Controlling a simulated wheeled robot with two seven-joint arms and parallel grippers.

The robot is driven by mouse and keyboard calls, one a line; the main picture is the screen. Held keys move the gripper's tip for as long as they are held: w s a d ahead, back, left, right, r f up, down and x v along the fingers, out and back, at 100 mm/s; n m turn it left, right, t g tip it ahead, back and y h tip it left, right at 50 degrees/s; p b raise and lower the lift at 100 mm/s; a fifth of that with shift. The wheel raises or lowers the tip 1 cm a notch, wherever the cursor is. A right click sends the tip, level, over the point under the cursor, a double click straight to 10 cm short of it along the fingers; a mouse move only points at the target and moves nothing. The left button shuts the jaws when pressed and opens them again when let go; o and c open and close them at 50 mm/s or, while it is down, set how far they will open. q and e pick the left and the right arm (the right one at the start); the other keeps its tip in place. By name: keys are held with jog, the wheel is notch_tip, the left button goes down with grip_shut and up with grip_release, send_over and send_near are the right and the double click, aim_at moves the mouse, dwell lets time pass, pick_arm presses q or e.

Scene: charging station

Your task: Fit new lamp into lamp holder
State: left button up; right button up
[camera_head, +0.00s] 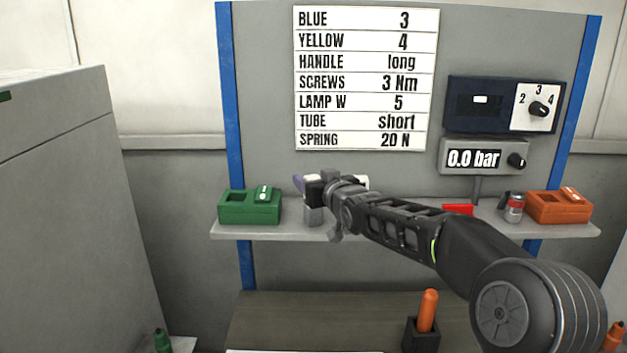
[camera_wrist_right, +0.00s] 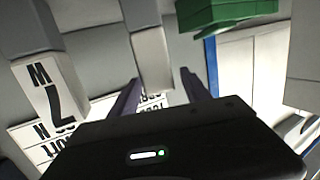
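My right gripper (camera_head: 302,184) is over the left half of the shelf in the head view, just above a small grey block (camera_head: 313,215). In the right wrist view its two dark purple fingers (camera_wrist_right: 160,94) stand apart with a gap between them. A light grey upright piece (camera_wrist_right: 153,50) shows between and beyond the fingertips; I cannot tell whether it is the lamp holder. A white block with an upside-down "7 W" marking (camera_wrist_right: 50,88) is at the left of the wrist view. My left gripper is not in view.
A green box (camera_head: 249,206) stands at the shelf's left end, an orange box (camera_head: 560,206) at its right. The panel's chart (camera_head: 366,80) reads LAMP W 5. An orange handle (camera_head: 428,311) stands below.

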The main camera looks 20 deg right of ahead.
jog(key=shift+r, duration=0.1)
jog(key=shift+s, duration=0.1)
jog(key=shift+s, duration=0.4)
jog(key=s+r+b, duration=0.1)
jog(key=s+b, duration=0.1)
jog(key=s, duration=0.8)
jog(key=shift+s+a+r, duration=0.35)
jog(key=shift+s+r, duration=0.05)
